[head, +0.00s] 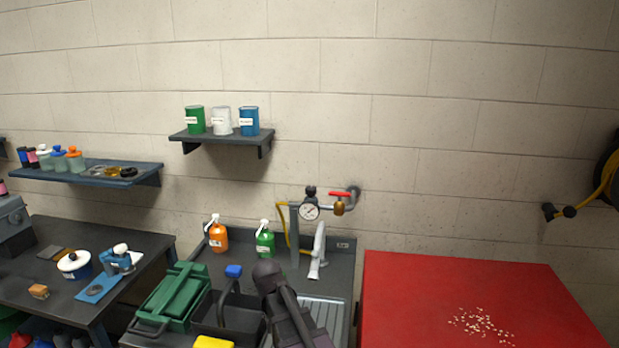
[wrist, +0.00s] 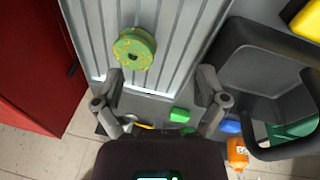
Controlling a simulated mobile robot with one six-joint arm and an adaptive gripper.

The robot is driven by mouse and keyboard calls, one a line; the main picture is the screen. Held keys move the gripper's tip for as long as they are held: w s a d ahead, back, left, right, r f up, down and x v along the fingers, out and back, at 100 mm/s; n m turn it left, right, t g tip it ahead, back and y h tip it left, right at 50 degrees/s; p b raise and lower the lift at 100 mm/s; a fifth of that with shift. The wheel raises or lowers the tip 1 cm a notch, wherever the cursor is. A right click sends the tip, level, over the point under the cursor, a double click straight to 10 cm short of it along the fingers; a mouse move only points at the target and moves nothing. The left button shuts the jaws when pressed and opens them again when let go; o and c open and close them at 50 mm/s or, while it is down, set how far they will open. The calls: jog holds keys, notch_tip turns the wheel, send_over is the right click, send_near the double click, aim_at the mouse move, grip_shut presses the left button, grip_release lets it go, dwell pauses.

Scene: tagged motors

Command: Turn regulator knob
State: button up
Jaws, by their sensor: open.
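The regulator stands out from the wall above the dark counter in the head view. Its black knob (head: 310,190) sits on top of a round white-faced gauge (head: 310,210). A red-handled brass valve (head: 340,201) is just to its right, and a yellow hose (head: 283,222) hangs at its left. My dark arm reaches up from the bottom of the head view, below the regulator and apart from it. In the wrist view my gripper (wrist: 161,74) is open, with nothing between its fingers, over the ribbed counter. The knob cannot be made out in the wrist view.
A green sprayer (head: 265,241) and an orange sprayer (head: 217,237) stand left of the regulator. A dark bin (head: 215,325) and a green toolbox (head: 170,300) are in front. A round green object (wrist: 134,48) lies on the drainer. A red tabletop (head: 450,290) is at right.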

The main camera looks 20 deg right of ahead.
jog(key=w+d+r+m+h+p, duration=0.2)
jog(key=w+d+r+m+p, duration=0.15)
jog(key=w+r+p, duration=0.4)
jog(key=w+d+r+m+h+p, duration=0.1)
jog(key=w+d+r+m+p, duration=0.25)
jog(key=w+r+p, duration=0.4)
jog(key=m+t+h+p, duration=0.1)
jog(key=m+h+p, duration=0.35)
jog(key=p, duration=0.55)
send_near(310, 188)
notch_tip(310, 188, up, 3)
jog(key=a, duration=0.2)
jog(key=shift+s+d+y, duration=0.2)
jog(key=shift+s+y, duration=0.05)
jog(key=shift+y, duration=0.2)
jog(key=shift+d+f, duration=0.1)
jog(key=shift+f, duration=0.1)
jog(key=b+x, duration=0.8)
jog(key=x, duration=0.3)
jog(key=shift+w+d+f, duration=0.1)
jog(key=shift+w+f, duration=0.1)
jog(key=shift+b+x, duration=0.7)
jog(key=shift+x, duration=0.3)
jog(key=shift+d+r, duration=0.1)
